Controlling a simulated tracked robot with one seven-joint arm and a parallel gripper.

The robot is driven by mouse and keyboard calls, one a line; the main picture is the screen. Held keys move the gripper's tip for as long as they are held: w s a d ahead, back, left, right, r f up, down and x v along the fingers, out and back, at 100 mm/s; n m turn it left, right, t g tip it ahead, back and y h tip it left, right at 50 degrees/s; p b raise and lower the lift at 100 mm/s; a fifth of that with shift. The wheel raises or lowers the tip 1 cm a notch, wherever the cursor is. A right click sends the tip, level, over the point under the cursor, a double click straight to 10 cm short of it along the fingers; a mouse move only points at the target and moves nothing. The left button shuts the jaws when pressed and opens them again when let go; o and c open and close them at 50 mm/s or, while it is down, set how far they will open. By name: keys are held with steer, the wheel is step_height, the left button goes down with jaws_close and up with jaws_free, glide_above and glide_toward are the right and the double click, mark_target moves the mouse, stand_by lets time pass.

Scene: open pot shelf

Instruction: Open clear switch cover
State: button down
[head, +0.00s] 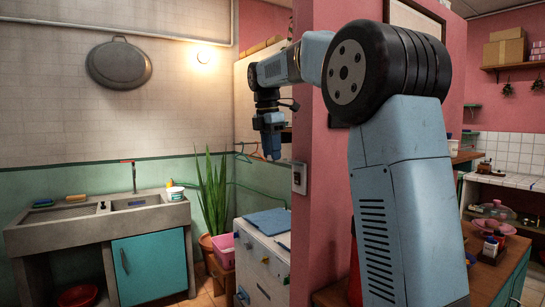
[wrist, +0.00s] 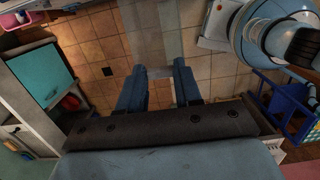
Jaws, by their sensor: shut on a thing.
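A pale switch box (head: 299,178) sits on the end of the pink wall in the head view. Its clear cover is too small to make out there. My gripper (head: 272,152) points down just left of the wall end, slightly above the switch box. In the wrist view, the two blue fingers of my gripper (wrist: 161,68) stand apart, with a see-through pale strip, seemingly the clear switch cover (wrist: 154,40), running up from between their tips. The gripper is shut on it. How far the cover is tilted cannot be told.
The pink wall (head: 322,200) stands right beside my gripper. A white cabinet (head: 262,262) with a blue cloth (head: 268,221) is below. A tall plant (head: 213,195) and a concrete sink (head: 85,225) stand to the left. The tiled floor (wrist: 95,45) is open.

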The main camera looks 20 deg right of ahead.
steer(key=shift+w+d+r, duration=0.25)
steer(key=shift+d+r, duration=0.15)
steer(key=shift+r, duration=0.1)
